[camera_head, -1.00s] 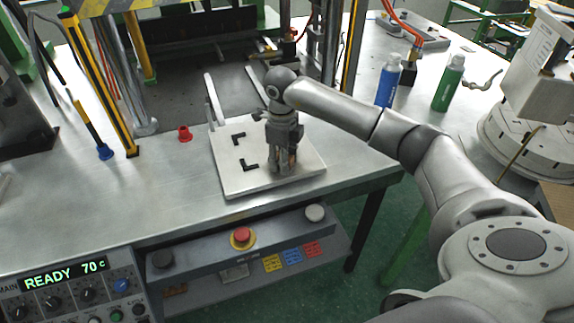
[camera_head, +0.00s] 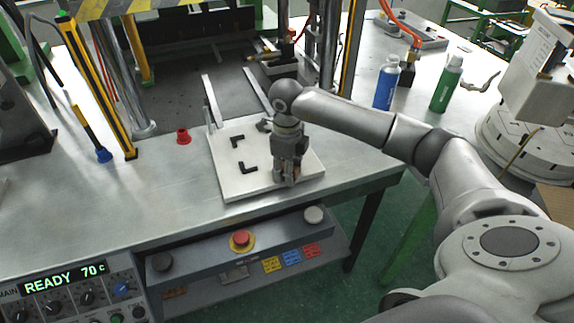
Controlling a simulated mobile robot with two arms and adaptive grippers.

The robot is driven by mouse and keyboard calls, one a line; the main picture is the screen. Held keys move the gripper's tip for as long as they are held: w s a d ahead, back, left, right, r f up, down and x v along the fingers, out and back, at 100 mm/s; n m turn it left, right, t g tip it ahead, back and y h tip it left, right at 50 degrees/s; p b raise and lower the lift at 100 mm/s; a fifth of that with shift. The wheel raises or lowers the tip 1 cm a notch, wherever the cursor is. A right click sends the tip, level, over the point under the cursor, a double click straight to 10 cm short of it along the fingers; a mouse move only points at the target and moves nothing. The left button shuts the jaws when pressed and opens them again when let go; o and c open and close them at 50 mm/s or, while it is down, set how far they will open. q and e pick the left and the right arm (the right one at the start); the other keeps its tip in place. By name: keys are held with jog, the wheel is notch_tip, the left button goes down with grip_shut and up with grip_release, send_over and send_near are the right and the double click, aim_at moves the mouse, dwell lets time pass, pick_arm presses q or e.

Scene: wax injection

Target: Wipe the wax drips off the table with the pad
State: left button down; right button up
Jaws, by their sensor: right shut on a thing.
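My right gripper (camera_head: 286,182) points down over the right front part of a pale square plate (camera_head: 226,188) on the metal table (camera_head: 92,208). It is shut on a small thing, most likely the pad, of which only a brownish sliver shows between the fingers. Whether that thing touches the plate I cannot tell. I cannot make out any wax drips on the table; the arm and gripper hide part of the plate. My left gripper is not in view.
A blue bottle (camera_head: 386,83) and a green bottle (camera_head: 446,85) stand at the back right. A control bar with a red button (camera_head: 241,238) runs below the front edge.

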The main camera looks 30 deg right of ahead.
jog(key=shift+r, duration=0.1)
jog(key=shift+a+r+p, duration=0.1)
jog(key=shift+r+p, duration=1.7)
jog(key=shift+r, duration=1.15)
jog(key=shift+r+p, duration=0.85)
jog(key=shift+r, duration=0.65)
